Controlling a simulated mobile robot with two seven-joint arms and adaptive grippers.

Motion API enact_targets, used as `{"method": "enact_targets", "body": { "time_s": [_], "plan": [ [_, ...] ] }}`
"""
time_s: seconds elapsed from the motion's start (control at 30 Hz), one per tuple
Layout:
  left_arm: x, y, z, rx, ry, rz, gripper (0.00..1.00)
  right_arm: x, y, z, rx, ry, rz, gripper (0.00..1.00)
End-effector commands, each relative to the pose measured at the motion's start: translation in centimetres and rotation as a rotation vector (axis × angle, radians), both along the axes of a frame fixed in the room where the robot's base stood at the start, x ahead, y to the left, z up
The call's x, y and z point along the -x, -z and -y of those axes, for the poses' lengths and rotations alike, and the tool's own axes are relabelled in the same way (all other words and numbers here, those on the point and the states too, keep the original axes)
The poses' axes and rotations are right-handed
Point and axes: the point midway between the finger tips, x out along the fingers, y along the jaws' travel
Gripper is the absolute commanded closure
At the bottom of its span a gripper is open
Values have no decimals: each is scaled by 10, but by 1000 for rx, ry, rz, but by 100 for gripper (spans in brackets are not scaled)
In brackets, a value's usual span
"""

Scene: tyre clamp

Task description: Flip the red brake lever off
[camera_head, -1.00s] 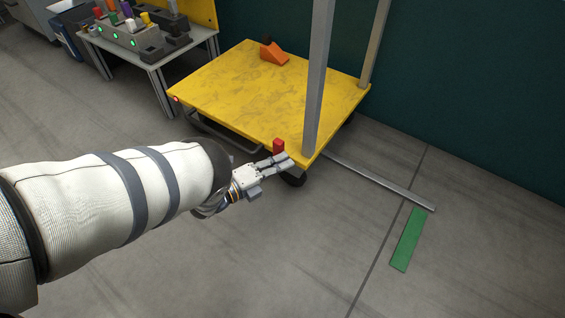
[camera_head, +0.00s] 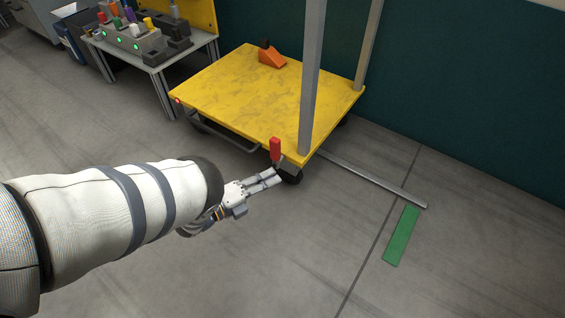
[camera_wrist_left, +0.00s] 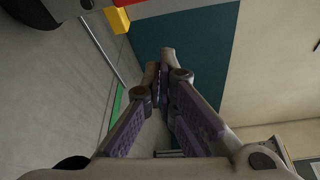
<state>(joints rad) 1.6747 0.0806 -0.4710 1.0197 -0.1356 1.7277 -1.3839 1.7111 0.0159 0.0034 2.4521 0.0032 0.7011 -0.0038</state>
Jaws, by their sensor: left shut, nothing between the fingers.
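The red brake lever (camera_head: 275,148) stands up at the near corner of the yellow cart (camera_head: 235,95), with a short dark stem below its red handle. My left gripper (camera_head: 279,178) is shut and empty, just below the lever and close to the cart's corner wheel. In the head view I cannot tell whether the fingertips touch the stem. In the left wrist view the shut fingers (camera_wrist_left: 165,62) point toward the teal wall, with nothing between them. A yellow piece (camera_wrist_left: 118,20) and a red edge show at the top there. My right gripper is not in view.
An orange wedge (camera_head: 272,58) lies on the cart's far side. A grey post (camera_head: 312,80) rises from the near right corner. A metal floor rail (camera_head: 375,180) and a green strip (camera_head: 402,236) lie to the right. A table (camera_head: 150,55) with coloured items stands behind left.

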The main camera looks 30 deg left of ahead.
Motion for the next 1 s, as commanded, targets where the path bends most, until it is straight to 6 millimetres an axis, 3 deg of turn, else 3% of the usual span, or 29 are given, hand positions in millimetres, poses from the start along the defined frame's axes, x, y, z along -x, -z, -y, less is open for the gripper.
{"method": "enact_targets", "body": {
  "time_s": [0.2,0.77,0.87,0.97,1.0],
  "plan": [
    [26,0,-10,0,0,-1,100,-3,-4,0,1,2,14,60],
    [32,5,-13,10,-15,-27,100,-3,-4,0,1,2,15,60],
    [61,39,-29,91,-139,-224,100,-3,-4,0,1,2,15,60],
    [134,90,-46,254,-394,-569,100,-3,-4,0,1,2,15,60],
    [171,106,-49,323,-512,-706,100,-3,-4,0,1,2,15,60]
  ]
}}
